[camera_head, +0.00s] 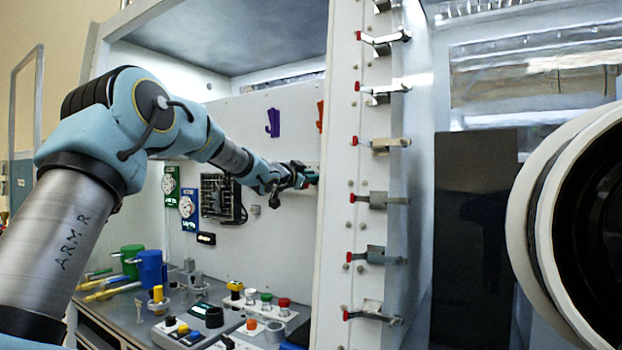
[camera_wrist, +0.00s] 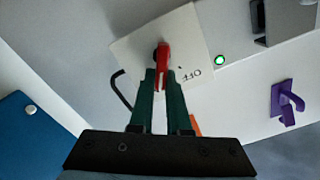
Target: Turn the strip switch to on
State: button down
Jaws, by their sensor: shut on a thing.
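The switch has a red knob (camera_wrist: 163,53) on a pale square plate (camera_wrist: 190,35) in the wrist view. An "on" mark does not show. My gripper (camera_wrist: 163,76) is shut on the red knob, with one green finger on each side of it. A small green light (camera_wrist: 219,60) glows just off the plate's edge. In the head view my gripper (camera_head: 309,178) reaches the back wall beside the white frame post, which partly hides the switch.
A purple hook (camera_head: 272,123) and an orange hook (camera_head: 320,116) are on the wall above my gripper. The white post (camera_head: 342,150) with several latches stands close at right. A bench (camera_head: 130,308) with cups and button boxes lies below.

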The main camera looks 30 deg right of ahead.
jog(key=c, duration=0.9)
grip_release()
jog(key=b+v, duration=0.3)
jog(key=v, duration=0.7)
jog(key=shift+s+a, duration=0.2)
jog(key=shift+a, duration=0.15)
